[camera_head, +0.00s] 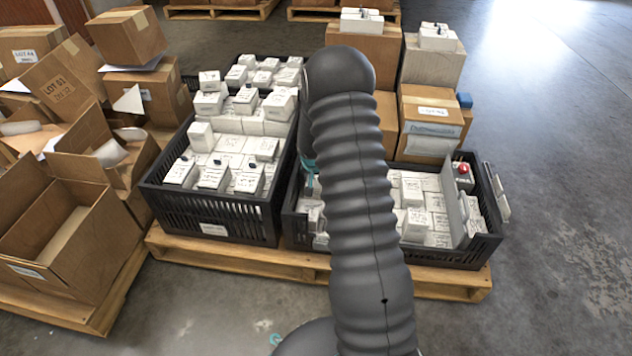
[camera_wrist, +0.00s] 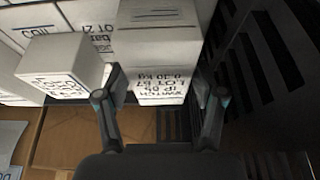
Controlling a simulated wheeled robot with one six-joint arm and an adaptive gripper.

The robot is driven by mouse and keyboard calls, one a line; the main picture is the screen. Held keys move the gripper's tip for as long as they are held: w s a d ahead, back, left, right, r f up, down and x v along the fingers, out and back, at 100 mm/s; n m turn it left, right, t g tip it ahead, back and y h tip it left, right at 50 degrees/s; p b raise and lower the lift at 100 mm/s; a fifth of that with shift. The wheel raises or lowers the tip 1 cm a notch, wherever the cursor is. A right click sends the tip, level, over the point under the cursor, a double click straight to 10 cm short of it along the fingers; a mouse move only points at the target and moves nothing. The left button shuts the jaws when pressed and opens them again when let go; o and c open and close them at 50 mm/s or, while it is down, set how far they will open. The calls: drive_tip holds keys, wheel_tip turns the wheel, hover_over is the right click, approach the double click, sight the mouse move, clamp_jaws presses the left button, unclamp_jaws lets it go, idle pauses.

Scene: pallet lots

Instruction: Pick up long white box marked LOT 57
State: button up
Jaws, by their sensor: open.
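A long white box (camera_wrist: 158,45) shows in the wrist view, with upside-down print on its near end that appears to read LOT 57. My gripper (camera_wrist: 162,98) is open. One finger is at the left of the box's near end and the other at its right, with the box not visibly clamped. In the head view my dark ribbed arm covers most of the gripper, and I cannot pick out the LOT 57 box there.
Another white box (camera_wrist: 60,68) sits close left of the left finger. A black slatted crate wall (camera_wrist: 262,60) stands at right. In the head view, black crates (camera_head: 215,215) of white boxes stand on a wooden pallet (camera_head: 235,262). Cardboard boxes (camera_head: 65,235) crowd the left; right floor is clear.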

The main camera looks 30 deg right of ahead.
drive_tip(key=shift+x, duration=1.15)
drive_tip(key=c, duration=1.1)
